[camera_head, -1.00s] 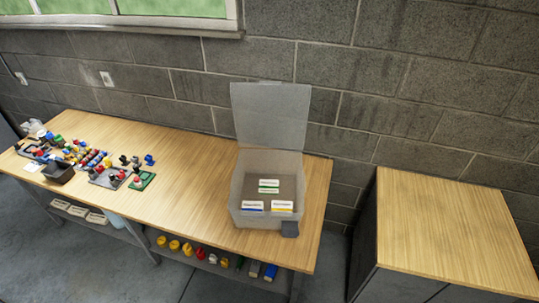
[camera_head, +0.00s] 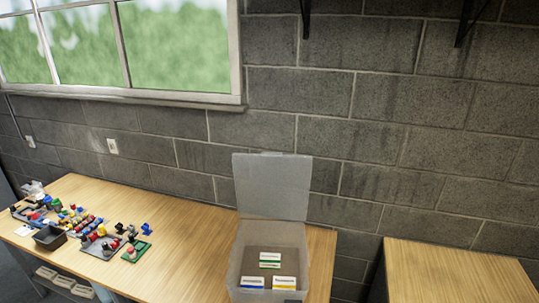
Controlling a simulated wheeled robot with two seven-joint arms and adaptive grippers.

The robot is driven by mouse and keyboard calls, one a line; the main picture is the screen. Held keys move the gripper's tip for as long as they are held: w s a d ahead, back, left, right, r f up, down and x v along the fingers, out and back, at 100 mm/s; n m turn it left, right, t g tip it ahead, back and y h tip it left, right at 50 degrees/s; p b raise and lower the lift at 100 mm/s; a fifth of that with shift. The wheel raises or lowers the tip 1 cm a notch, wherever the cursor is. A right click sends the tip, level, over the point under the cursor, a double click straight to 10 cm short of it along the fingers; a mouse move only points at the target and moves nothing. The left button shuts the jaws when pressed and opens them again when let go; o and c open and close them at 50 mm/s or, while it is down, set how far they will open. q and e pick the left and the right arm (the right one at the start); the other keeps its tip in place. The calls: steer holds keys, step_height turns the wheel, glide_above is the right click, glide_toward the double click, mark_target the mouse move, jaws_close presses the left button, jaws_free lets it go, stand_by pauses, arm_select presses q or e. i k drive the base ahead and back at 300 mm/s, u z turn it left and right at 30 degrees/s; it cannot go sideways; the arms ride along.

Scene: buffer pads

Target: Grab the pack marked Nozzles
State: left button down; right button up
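An open translucent box (camera_head: 236,262) stands on the wooden workbench, its lid (camera_head: 272,187) raised against the wall side. Inside lie small white packs: one with green bands (camera_head: 270,259) further back, one with a blue band (camera_head: 252,282) at front left, and one with a yellow band (camera_head: 284,283) at front right. The print on the packs is too small to read, so I cannot tell which is marked Nozzles. Neither of my grippers is in view.
The workbench (camera_head: 185,236) has many small coloured parts, a black tray (camera_head: 48,238) and a green board (camera_head: 136,252) at its left. A second wooden-topped cabinet (camera_head: 445,270) stands at right, with a gap between. A block wall with a window (camera_head: 170,45) is behind.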

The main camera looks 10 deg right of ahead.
mark_target(247, 282)
steer(key=u, duration=1.55)
steer(key=i, duration=1.5)
steer(key=z, duration=1.25)
